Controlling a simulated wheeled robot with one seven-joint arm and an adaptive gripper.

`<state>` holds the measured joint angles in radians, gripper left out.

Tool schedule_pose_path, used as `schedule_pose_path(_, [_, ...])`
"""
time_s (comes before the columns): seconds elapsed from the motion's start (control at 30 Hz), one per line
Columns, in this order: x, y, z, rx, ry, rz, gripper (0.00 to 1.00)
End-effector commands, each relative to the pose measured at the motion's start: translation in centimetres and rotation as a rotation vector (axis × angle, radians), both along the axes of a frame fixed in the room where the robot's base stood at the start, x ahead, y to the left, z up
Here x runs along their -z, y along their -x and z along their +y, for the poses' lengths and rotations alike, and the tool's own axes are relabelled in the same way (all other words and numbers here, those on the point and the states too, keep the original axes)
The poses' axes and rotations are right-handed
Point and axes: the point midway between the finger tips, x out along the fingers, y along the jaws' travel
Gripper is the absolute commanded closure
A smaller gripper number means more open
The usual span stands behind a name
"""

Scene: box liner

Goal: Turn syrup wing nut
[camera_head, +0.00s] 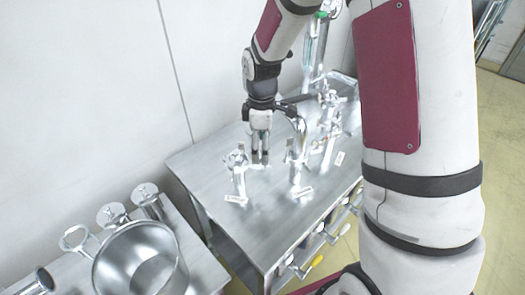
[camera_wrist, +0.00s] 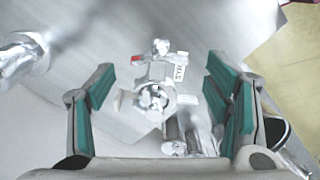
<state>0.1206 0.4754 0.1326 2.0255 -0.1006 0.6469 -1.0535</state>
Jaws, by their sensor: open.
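My gripper (camera_head: 260,160) points down over the steel table, between a left metal fitting (camera_head: 238,172) and a middle one (camera_head: 297,165). In the wrist view, my gripper (camera_wrist: 160,80) is open, with teal pads wide apart on both sides. A shiny metal fitting with a wing nut (camera_wrist: 153,100) shows between the pads, apart from both. A small red mark (camera_wrist: 137,59) is at the fitting's left. In the head view, I cannot tell which fitting this is.
The steel table (camera_head: 205,165) also carries a right fitting (camera_head: 328,140) and several small labels. A large metal pot (camera_head: 140,262) and metal parts stand on a lower left surface. A wall is behind. Another metal part (camera_wrist: 22,55) shows at the wrist view's upper left.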

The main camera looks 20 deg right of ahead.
Motion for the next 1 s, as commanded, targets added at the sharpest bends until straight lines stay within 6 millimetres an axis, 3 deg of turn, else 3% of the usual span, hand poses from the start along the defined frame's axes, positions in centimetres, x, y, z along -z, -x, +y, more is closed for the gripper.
schedule_pose_path(0.2, [2.2,0.0,0.0,0.000,0.000,0.001,0.28])
schedule_pose_path(0.57, [2.6,0.0,0.0,0.000,0.000,0.000,0.28])
schedule_pose_path(0.77, [2.6,0.0,0.0,0.000,0.000,0.000,0.74])
schedule_pose_path(1.0, [2.6,0.0,0.0,0.009,0.000,0.000,0.77])
